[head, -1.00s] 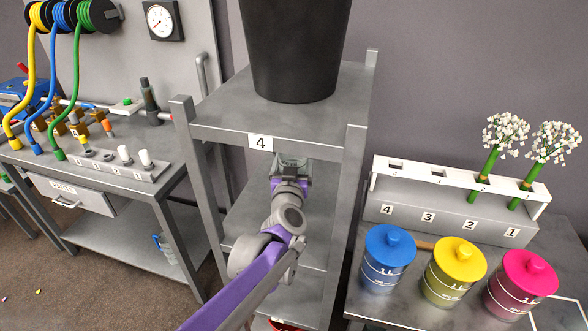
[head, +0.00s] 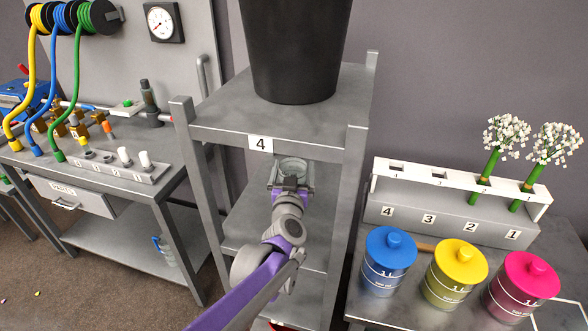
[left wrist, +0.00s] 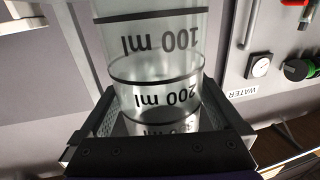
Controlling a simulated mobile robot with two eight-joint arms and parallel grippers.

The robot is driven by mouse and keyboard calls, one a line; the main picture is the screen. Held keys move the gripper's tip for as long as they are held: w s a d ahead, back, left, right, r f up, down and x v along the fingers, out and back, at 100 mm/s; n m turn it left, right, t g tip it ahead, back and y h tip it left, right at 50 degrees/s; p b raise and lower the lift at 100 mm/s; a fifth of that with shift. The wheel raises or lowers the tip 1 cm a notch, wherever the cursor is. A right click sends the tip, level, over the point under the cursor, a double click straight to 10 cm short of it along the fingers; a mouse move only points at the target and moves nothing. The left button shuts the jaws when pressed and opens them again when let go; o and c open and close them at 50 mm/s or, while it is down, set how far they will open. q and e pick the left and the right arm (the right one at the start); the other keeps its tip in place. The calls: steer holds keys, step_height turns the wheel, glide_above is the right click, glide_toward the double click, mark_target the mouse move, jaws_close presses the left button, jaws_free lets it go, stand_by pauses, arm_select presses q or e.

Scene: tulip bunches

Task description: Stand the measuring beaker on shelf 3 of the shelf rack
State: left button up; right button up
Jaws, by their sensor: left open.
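The clear measuring beaker (head: 294,166) is inside the grey shelf rack (head: 205,190), just below the top shelf marked 4. My left gripper (head: 291,181) reaches into the rack from the front, its jaws open on either side of the beaker. In the left wrist view, the beaker (left wrist: 155,65), with black 100 ml and 200 ml marks, is between the two fingers (left wrist: 160,118). Its lettering is upside down in that view. The beaker's base is hidden, so I cannot tell how it rests on the shelf. My right gripper is not in view.
A black bin (head: 295,50) stands on the top shelf. The rack posts flank my arm closely. To the right, a table holds blue (head: 389,262), yellow (head: 454,272) and pink (head: 521,285) lidded jars and a numbered flower holder (head: 450,222). A workbench (head: 100,190) stands left.

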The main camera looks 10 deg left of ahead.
arm_select(q)
steer(key=s+d, duration=0.2)
steer(key=s, duration=1)
